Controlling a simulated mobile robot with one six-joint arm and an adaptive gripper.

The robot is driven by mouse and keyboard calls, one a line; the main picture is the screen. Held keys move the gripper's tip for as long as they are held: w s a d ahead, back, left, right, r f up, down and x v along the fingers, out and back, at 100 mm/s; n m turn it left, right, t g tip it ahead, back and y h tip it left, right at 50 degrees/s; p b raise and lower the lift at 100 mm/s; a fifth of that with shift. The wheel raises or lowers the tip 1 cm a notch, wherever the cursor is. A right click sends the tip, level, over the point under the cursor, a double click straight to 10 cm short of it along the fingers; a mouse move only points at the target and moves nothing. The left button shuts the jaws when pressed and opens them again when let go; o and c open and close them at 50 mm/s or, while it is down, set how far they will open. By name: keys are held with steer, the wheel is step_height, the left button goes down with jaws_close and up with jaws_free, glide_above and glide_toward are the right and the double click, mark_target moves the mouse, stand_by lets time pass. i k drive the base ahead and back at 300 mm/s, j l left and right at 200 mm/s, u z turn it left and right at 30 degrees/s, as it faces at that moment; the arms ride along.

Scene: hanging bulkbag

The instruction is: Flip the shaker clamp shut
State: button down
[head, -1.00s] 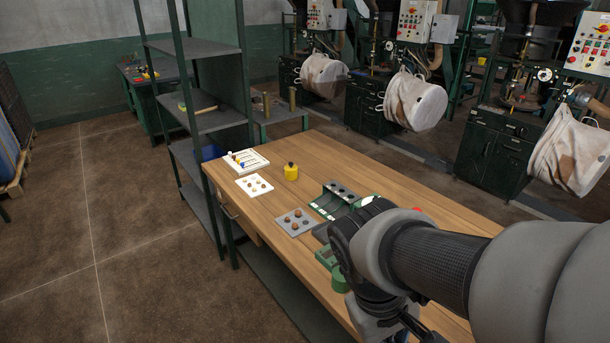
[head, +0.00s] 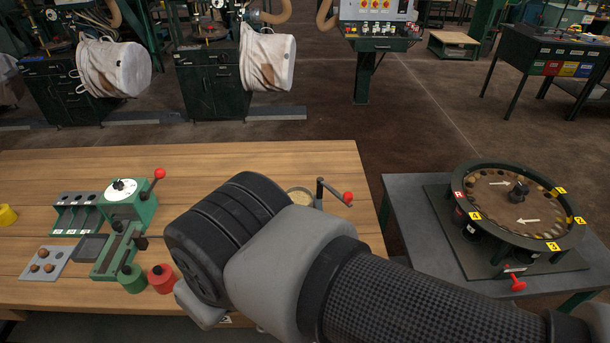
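No part is clearly recognisable as the shaker clamp. A green machine with a white dial (head: 128,200) and a lever with a red knob stands on the wooden bench, left of my arm. A green slotted fixture (head: 118,250) sits in front of it. A crank with a red knob (head: 346,197) rises behind my arm, beside a round pan of pale material (head: 300,195), whose base is hidden. My arm crosses the middle of the head view over the bench. My gripper's fingers do not show; the arm hides that area.
A green pot (head: 132,279) and a red pot (head: 161,279) stand near the bench's front edge. Left are a grey tray of brown lumps (head: 44,264) and a yellow pot (head: 7,215). A round indexing table (head: 515,207) is on the right. The bench's back strip (head: 250,160) is clear.

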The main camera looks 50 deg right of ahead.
mark_target(348, 197)
steer(key=z, duration=1.9)
steer(key=i+l+u, duration=0.1)
steer(key=i+l, duration=0.2)
steer(key=l, duration=0.2)
steer(key=u, duration=0.05)
